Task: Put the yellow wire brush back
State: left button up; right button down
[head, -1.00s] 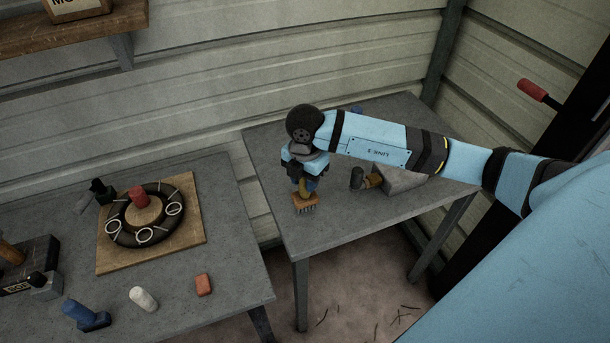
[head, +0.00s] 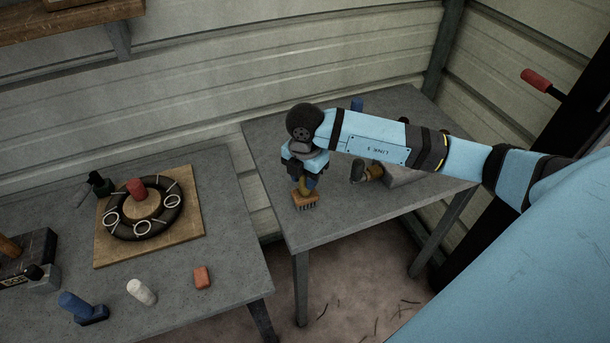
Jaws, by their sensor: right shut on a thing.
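The yellow wire brush (head: 305,202) has an orange-yellow head with dark bristles pointing down. My right gripper (head: 305,184) is shut on its upper part, over the front left of the right-hand grey table (head: 335,228). I cannot tell whether the bristles touch the tabletop. On the left-hand table a dark ring holder (head: 121,226) with several pale wire loops and a red-topped middle sits on a square wooden board (head: 190,217). My left gripper is not in view.
The left-hand table (head: 228,283) holds a white piece (head: 141,291), an orange block (head: 202,277) and a blue piece (head: 76,306). A gap separates the tables.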

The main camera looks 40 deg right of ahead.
jog(key=shift+f, duration=0.3)
jog(key=c, duration=0.7)
grip_release()
jog(key=shift+r, duration=0.1)
notch_tip(320, 180, up, 14)
jog(key=shift+b, duration=0.4)
